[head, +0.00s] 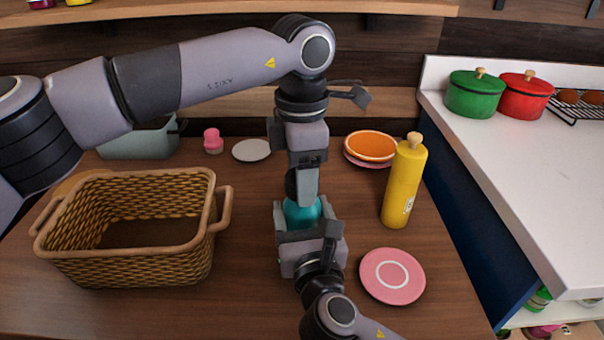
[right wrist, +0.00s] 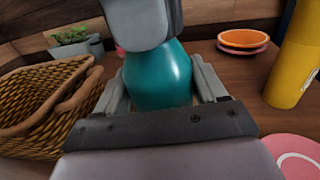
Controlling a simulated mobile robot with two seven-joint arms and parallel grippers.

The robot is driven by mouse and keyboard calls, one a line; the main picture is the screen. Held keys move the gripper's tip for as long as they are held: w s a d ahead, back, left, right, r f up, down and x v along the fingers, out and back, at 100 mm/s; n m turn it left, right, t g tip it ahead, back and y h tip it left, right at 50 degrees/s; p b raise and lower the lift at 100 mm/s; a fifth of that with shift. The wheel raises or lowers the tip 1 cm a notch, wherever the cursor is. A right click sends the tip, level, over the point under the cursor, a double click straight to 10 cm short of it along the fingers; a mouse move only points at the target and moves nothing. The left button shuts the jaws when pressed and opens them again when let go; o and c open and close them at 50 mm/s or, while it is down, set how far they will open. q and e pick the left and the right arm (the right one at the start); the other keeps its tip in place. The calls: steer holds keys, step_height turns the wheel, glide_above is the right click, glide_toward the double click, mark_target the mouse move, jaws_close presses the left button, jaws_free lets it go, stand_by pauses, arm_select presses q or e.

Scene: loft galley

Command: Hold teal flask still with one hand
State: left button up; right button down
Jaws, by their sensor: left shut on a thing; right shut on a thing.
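The teal flask (head: 302,214) stands upright on the wooden counter in the middle of the head view, and its top is hidden behind my left gripper. My left gripper (head: 303,190) comes down from above and is shut on the upper part of the flask. My right gripper (head: 303,225) comes from the front, low down, and its fingers are shut on the flask's body from both sides. In the right wrist view the teal flask (right wrist: 158,78) sits between the right fingers, with my left gripper (right wrist: 140,25) covering its top.
A wicker basket (head: 135,268) stands on the left. A yellow bottle (head: 403,185) and a pink plate (head: 392,276) are on the right. Behind are orange dishes (head: 371,146), a white plate (head: 251,150), a pink item (head: 213,141) and a grey-green bin (head: 140,143).

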arm_select(q)
steer(key=n, duration=1)
steer(key=shift+r, duration=0.1)
steer(key=shift+r, duration=0.2)
steer(key=shift+r, duration=0.9)
steer(key=shift+r, duration=2)
arm_select(e)
jaws_free()
